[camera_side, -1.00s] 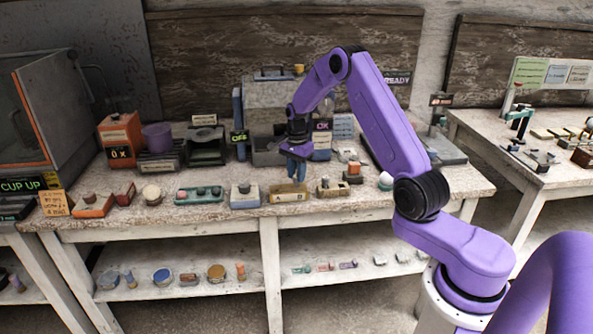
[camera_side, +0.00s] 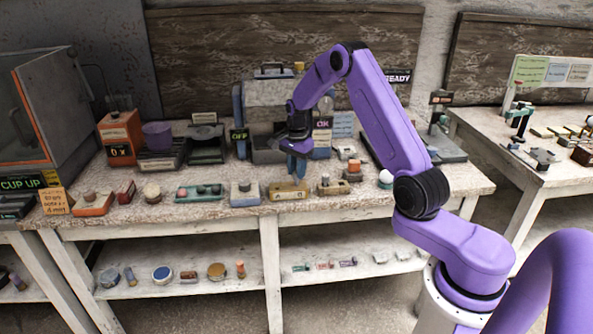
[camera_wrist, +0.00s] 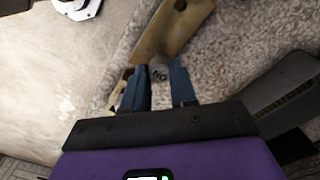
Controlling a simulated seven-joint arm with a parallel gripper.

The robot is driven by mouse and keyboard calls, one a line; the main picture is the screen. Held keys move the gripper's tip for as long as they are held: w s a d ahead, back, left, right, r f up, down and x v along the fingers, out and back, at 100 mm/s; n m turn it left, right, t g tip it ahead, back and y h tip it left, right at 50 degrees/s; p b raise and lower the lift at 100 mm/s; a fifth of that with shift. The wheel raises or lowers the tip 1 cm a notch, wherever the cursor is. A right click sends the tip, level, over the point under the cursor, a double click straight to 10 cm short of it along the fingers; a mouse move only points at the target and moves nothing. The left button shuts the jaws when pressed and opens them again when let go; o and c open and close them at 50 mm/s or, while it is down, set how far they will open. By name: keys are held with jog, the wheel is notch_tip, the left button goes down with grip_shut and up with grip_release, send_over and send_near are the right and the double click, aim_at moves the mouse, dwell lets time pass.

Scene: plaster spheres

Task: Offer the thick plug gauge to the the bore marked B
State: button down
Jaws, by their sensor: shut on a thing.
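My gripper (camera_side: 297,174) points down at the front middle of the bench, its blue fingers over a tan block (camera_side: 288,194). In the wrist view my gripper (camera_wrist: 158,92) shows its two fingers a little apart, shut on a small dark thing (camera_wrist: 158,74) that I take for the plug gauge. It is mostly hidden, so its thickness and whether it touches the block cannot be told. The tan block (camera_wrist: 170,28) runs behind the fingers in the wrist view. The mark B and the bore cannot be made out in either view.
Another tan block (camera_side: 330,187) stands close on the right, a grey-blue block (camera_side: 245,194) on the left. A green block (camera_side: 200,192) sits further left, a white ball (camera_side: 386,178) to the right. A grey machine (camera_side: 272,110) stands behind.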

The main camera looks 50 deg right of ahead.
jog(key=shift+r, duration=1.8)
jog(key=shift+f, duration=0.15)
